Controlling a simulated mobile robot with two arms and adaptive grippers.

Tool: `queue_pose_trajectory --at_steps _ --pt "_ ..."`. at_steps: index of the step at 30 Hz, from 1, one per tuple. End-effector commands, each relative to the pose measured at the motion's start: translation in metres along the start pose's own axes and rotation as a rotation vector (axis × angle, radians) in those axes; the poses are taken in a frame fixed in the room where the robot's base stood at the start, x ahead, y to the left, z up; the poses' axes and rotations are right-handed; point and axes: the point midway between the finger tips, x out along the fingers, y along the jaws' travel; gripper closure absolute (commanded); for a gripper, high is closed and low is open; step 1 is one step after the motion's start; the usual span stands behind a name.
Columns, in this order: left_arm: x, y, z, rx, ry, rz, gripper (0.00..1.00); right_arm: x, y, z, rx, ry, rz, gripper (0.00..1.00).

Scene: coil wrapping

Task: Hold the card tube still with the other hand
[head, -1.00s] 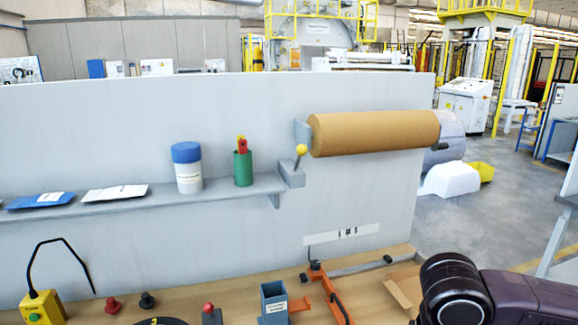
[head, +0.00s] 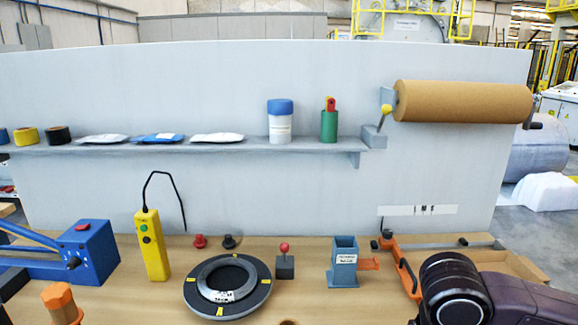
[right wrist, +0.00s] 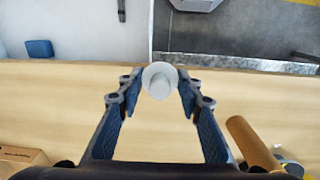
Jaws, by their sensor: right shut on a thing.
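A brown cylinder that looks like the card tube (right wrist: 250,142) shows at the lower right of the right wrist view, apart from my right gripper. My right gripper (right wrist: 160,88) is shut on a white round piece (right wrist: 159,76) with a short stub, seen end-on between the fingertips. The rest of that piece is hidden. In the head view only my dark right arm shows at the lower right, and the right gripper is out of frame. A small brown round rim (head: 288,322) is cut off at the bottom edge. My left gripper is not in view.
The bench (head: 300,300) carries a black ring (head: 258,308), a yellow control box (head: 152,245), a blue machine (head: 95,250) and a blue-grey holder (head: 344,262). Behind, a shelf (head: 230,147) and a brown paper roll (head: 462,101) are on a grey panel (head: 250,80).

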Motion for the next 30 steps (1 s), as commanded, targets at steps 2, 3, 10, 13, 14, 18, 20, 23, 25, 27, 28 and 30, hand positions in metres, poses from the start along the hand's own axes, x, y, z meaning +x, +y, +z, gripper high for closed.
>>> queue_pose_trajectory --at_steps 2,3,10,13,14,18,20,23,25,27,28,30 --pt "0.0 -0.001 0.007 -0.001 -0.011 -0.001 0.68 0.0 0.0 0.0 0.0 0.0 0.0 0.8" --pt "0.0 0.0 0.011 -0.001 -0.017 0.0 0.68 0.0 0.0 0.0 0.0 0.0 0.0 0.8" --pt "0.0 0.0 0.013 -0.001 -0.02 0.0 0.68 -0.001 -0.002 -0.003 -0.008 0.001 -0.001 0.8" --pt "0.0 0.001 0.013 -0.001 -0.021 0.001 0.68 -0.006 -0.01 -0.014 -0.044 0.005 -0.005 0.8" --pt "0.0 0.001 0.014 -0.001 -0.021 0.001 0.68 -0.009 -0.013 -0.019 -0.062 0.006 -0.007 0.8" --pt "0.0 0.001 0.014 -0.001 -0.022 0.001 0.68 -0.027 -0.038 -0.052 -0.186 0.014 -0.013 0.8" --pt "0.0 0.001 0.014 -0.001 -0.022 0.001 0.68 -0.037 -0.052 -0.067 -0.254 0.018 -0.015 0.8" --pt "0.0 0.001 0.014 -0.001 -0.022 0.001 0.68 -0.056 -0.077 -0.089 -0.37 0.021 -0.016 0.8" --pt "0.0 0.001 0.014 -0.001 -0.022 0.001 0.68 -0.069 -0.095 -0.102 -0.452 0.021 -0.016 0.8" --pt "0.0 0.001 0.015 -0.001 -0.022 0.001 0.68 -0.082 -0.112 -0.114 -0.532 0.021 -0.014 0.8" --pt "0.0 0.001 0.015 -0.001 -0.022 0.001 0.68 -0.088 -0.12 -0.118 -0.567 0.02 -0.014 0.8" --pt "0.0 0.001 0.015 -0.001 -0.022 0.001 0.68 -0.101 -0.137 -0.125 -0.643 0.019 -0.011 0.8"
